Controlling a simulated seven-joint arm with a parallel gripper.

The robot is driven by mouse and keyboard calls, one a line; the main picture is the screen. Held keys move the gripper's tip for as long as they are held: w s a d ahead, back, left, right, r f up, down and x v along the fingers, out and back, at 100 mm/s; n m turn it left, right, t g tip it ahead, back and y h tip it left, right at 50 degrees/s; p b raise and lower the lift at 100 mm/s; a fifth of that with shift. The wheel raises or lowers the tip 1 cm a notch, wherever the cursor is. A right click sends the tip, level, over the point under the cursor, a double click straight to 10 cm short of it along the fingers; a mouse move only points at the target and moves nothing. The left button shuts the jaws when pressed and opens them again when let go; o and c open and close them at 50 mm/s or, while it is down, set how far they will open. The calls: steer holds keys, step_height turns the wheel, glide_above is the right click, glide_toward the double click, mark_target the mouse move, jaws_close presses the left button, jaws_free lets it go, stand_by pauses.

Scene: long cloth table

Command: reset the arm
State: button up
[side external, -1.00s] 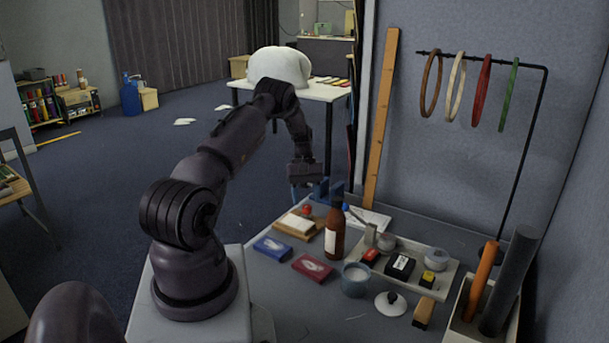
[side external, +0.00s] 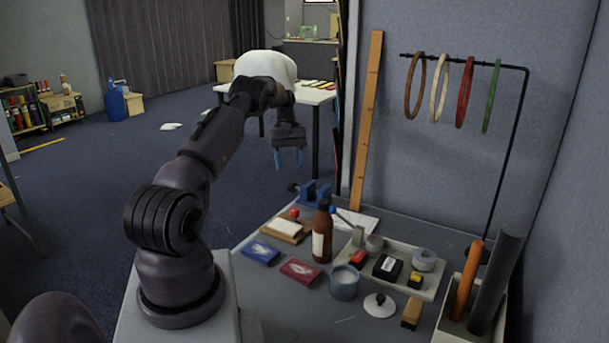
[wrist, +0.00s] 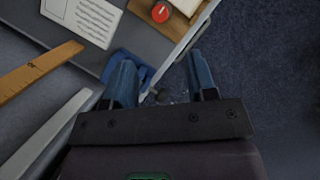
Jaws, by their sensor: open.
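My gripper (side external: 288,158) hangs in the air past the far edge of the table, over the dark blue floor, with its blue fingers pointing down. It is open and empty. My arm is raised and bent, and nothing touches the fingers.
The grey table (side external: 255,285) holds a brown bottle (side external: 322,235), blue box (side external: 261,252), red box (side external: 300,271), mug (side external: 344,284) and tray (side external: 430,292). A blue vise (side external: 316,193) sits at the far edge near my gripper. Rings hang on a black rack (side external: 470,66).

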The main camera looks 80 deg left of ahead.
steer(key=w+d+r+m+y, duration=0.2)
steer(key=d+r+m, duration=0.2)
steer(key=d+r, duration=0.55)
steer(key=w+d+r+m+y, duration=0.2)
steer(key=d+r+m, duration=0.25)
steer(key=d, duration=0.95)
steer(key=s+d+r+m+t, duration=0.2)
steer(key=s+d+r+m, duration=0.1)
steer(key=d, duration=0.7)
steer(key=s+d+r+m+t, duration=0.3)
steer(key=s+d+m, duration=0.3)
steer(key=d, duration=0.5)
steer(key=shift+s+d+t, duration=0.25)
steer(key=shift+s+t, duration=0.05)
steer(key=shift+s, duration=0.2)
